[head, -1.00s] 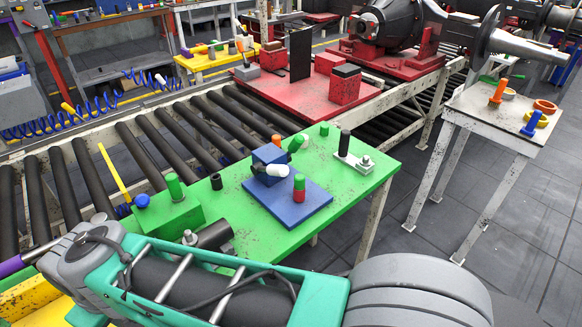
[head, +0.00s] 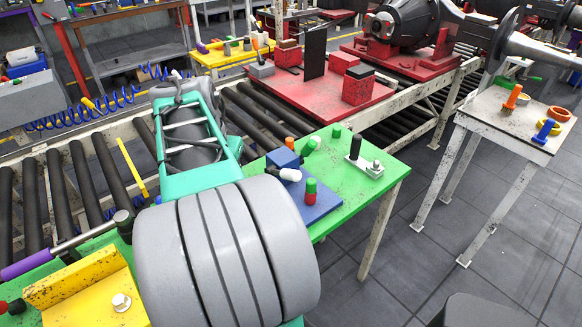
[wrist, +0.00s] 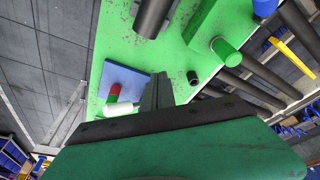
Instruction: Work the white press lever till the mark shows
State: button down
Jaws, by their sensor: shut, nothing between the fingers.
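The press stands on a blue plate (head: 322,208) on the green table. It has a blue block (head: 281,158) with a white lever (head: 290,174) sticking out low beside it. A peg with a green top and red lower part (head: 310,190) stands on the plate. The wrist view shows the white lever (wrist: 119,108), the red and green peg (wrist: 114,92) and the blue plate (wrist: 126,82). My gripper (wrist: 159,88) is shut and empty, just right of the lever; I cannot tell whether they touch. My arm hides the gripper in the head view. I see no mark.
The green table (head: 377,188) also carries a black post on a white base (head: 358,150). A green block with a round knob (wrist: 222,48) and a short black cylinder (wrist: 192,77) lie near my gripper. Rollers (head: 92,180) run behind.

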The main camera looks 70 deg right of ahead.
aim_at(289, 172)
jog(key=s+d+r+m+g+p, duration=0.1)
jog(key=s+d+r+m, duration=0.2)
jog(key=s+d+m, duration=0.3)
jog(key=s+d, duration=0.3)
jog(key=d, duration=0.1)
jog(key=shift+s+d, duration=0.3)
jog(key=b+x, duration=0.5)
jog(key=x, duration=0.2)
jog(key=shift+a, duration=0.1)
